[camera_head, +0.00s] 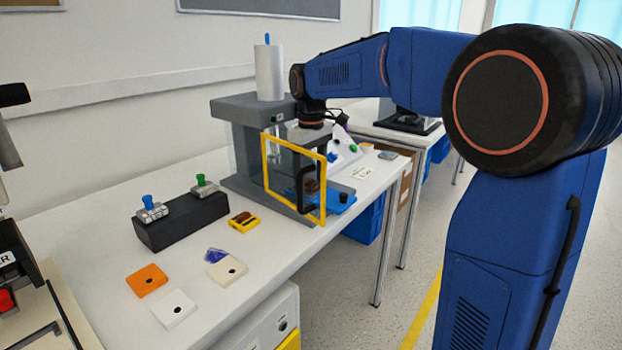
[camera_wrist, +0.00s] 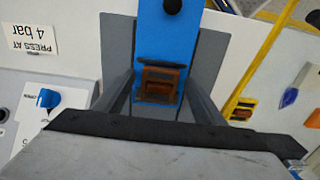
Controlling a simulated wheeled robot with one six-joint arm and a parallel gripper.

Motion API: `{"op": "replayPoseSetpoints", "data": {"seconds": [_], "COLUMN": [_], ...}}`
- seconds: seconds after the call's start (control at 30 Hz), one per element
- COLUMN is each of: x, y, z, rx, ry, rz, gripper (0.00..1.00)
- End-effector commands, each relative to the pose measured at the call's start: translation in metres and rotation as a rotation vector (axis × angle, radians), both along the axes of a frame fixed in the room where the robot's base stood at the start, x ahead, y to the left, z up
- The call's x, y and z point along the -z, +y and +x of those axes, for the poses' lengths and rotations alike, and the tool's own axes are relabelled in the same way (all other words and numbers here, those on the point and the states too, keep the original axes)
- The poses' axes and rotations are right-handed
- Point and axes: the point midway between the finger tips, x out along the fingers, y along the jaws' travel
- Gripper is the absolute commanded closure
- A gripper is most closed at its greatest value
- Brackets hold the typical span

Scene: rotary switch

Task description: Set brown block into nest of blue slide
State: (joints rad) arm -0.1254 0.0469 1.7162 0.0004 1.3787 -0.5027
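The blue slide (camera_head: 341,197) sticks out at the front of the grey press. It also shows in the wrist view (camera_wrist: 172,38), with a dark round knob on its outer end. The brown block (camera_wrist: 160,84) appears over the slide's inner part, framed by a dark nest edge. My gripper (camera_wrist: 160,82) points down over the slide, a finger on each side of the block. Narrow blue strips show between block and fingers, so it looks open. Contact under the block is hidden.
The yellow-framed guard (camera_head: 266,168) stands close in front of my gripper. A yellow holder (camera_head: 243,222) with brown in it lies on the bench. A black stand (camera_head: 182,220), an orange plate (camera_head: 146,281) and pale plates are farther left.

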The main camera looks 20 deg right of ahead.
Motion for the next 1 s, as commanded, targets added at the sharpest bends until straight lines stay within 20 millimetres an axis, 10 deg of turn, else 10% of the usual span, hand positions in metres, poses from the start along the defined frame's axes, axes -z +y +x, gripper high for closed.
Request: {"op": "replayPoseSetpoints", "data": {"seconds": [0.37, 1.0], "x": [-0.008, -0.112], "y": [0.0, 0.0], "z": [0.0, 0.001], "rx": [0.0, 0.0], "ry": [-0.001, -0.001], "rz": [0.0, 0.0], "gripper": [0.37, 0.37]}}
